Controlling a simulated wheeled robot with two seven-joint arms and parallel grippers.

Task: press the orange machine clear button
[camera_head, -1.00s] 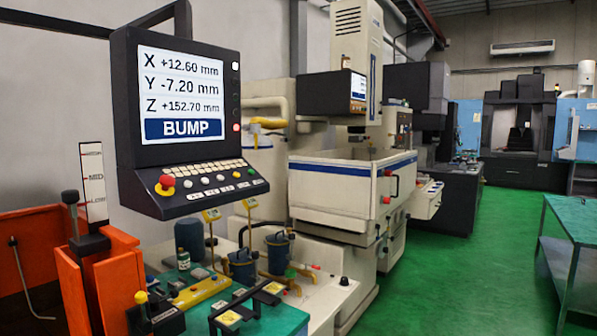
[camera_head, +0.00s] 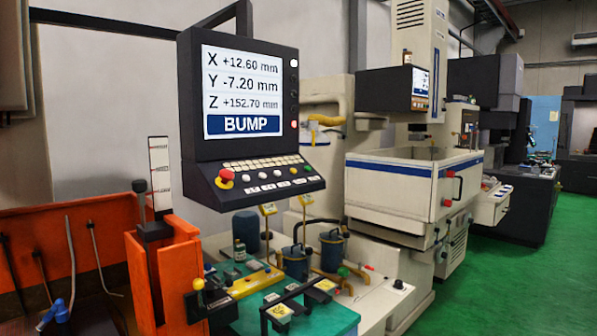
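The black control panel (camera_head: 188,120) hangs at the centre left. Its screen (camera_head: 242,92) reads X +12.60, Y -7.20, Z +152.70 mm and BUMP. Right of the screen is a column of small round buttons, with a white one (camera_head: 294,63) at the top and a small reddish-ringed one (camera_head: 294,124) at the bottom. Key labels are too small to read, so I cannot tell which is the clear button. Neither gripper is in view.
An orange bin (camera_head: 88,238) with hoses stands at the left. A teal worktop (camera_head: 245,318) below the panel carries blue pots (camera_head: 297,262), a black handle and small parts. A white machine (camera_head: 392,190) stands behind. Green floor (camera_head: 530,270) is open at the right.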

